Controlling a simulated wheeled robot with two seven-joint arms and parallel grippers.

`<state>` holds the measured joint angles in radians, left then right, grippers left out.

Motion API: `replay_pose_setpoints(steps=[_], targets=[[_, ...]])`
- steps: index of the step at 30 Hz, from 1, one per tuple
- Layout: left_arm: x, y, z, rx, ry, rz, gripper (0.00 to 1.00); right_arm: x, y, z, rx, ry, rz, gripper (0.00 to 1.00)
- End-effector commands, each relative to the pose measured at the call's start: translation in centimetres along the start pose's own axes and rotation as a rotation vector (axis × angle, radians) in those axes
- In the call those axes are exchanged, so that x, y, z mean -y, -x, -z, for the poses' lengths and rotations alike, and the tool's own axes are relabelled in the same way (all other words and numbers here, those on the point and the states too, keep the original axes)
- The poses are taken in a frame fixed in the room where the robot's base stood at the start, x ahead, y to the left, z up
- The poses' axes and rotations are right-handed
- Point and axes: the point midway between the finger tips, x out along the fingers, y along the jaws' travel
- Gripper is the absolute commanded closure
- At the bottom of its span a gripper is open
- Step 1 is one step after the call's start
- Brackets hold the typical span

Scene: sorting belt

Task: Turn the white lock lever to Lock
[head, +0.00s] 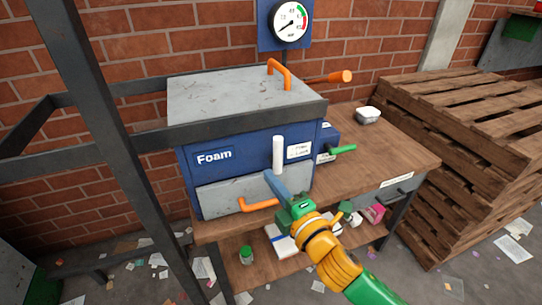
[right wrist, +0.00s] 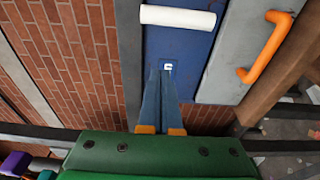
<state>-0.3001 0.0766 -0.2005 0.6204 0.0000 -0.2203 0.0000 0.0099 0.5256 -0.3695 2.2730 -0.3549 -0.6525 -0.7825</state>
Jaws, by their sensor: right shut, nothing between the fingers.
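The white lock lever (head: 278,155) stands upright on the front of the blue Foam machine (head: 250,150). A small white label (head: 300,151) is to its right; its print is too small to read. In the right wrist view the lever (right wrist: 178,18) lies across the top of the picture. My right gripper (head: 270,177) has its blue fingers together and empty, just below the lever's lower end in the head view. The fingertips (right wrist: 162,70) point at the blue panel, apart from the lever in the wrist view. My left gripper is not in view.
An orange handle (head: 258,204) is on the grey front door, lower left of my gripper. A green handle (head: 343,149) sticks out at the right. A dark post (head: 115,150) crosses the left.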

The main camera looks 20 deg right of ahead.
Motion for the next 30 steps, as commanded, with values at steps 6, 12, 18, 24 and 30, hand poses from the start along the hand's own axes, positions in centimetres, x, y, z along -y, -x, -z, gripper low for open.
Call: replay_pose_setpoints(steps=[6, 12, 18, 24, 30], targets=[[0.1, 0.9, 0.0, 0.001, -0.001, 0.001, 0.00, -0.3, -4.8, 0.0, 0.002, -0.002, -0.002, 1.00], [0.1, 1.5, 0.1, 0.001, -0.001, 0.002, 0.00, -0.3, -8.6, -0.3, 0.002, 0.000, 0.000, 1.00], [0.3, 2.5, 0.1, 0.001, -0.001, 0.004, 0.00, -0.2, -7.4, -3.1, 0.001, 0.000, 0.003, 1.00], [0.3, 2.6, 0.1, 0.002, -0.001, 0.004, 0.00, 0.0, -7.1, -3.8, 0.000, -0.001, 0.001, 1.00], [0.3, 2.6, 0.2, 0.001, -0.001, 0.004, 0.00, 0.0, -7.1, -3.8, 0.000, -0.001, 0.000, 1.00]])
